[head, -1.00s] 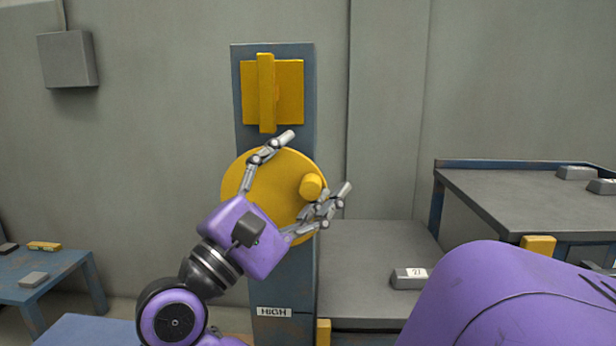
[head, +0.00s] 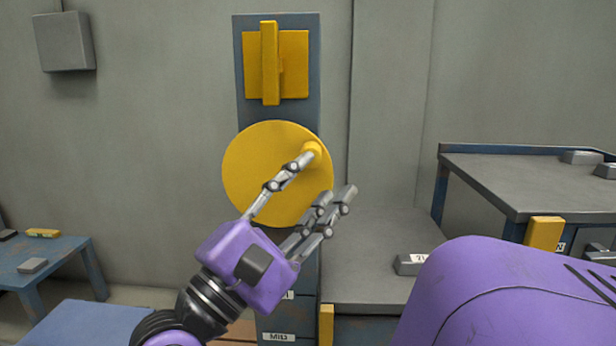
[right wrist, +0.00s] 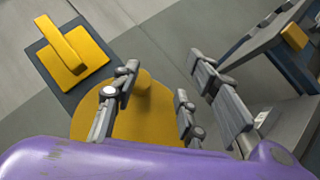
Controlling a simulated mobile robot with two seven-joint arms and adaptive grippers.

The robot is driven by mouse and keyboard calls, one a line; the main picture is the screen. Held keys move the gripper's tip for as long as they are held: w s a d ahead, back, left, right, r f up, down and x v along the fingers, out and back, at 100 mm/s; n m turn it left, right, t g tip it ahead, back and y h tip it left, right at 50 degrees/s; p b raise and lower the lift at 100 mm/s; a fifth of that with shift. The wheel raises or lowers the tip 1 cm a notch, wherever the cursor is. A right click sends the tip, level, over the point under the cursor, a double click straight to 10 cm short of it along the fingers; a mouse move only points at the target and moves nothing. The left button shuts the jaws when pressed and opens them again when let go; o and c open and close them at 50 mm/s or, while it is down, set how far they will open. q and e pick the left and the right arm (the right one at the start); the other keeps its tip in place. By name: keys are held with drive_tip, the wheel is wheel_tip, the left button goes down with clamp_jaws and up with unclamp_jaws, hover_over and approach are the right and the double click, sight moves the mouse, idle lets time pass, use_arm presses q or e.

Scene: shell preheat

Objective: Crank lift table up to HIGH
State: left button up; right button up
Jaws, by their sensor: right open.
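The yellow crank disc (head: 250,180) is on the front of a blue column (head: 242,110) and carries a yellow knob (head: 313,150) at its upper right. My right gripper (head: 327,177) is open in front of the disc. One finger overlaps the knob in the head view; the other fingers are to its lower right. In the right wrist view, the knob (right wrist: 143,82) shows between the spread fingers of the gripper (right wrist: 160,76); I cannot tell if any finger touches it. A MID label (head: 278,337) is low on the column. My left gripper is not in view.
A yellow plate with an upright bar (head: 270,62) is above the disc. A grey-topped table (head: 370,260) with a small grey block (head: 408,264) stands right of the column. A higher grey bench (head: 520,185) is at the right, and a low blue table (head: 60,262) at the left.

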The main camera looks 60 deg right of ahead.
drive_tip(key=shift+s+a+f, duration=0.3)
drive_tip(key=shift+a+f, duration=0.15)
drive_tip(key=shift+f, duration=0.05)
drive_tip(key=shift+s+a+f, duration=0.3)
drive_tip(key=shift+a+f, duration=0.1)
drive_tip(key=shift+f, duration=0.1)
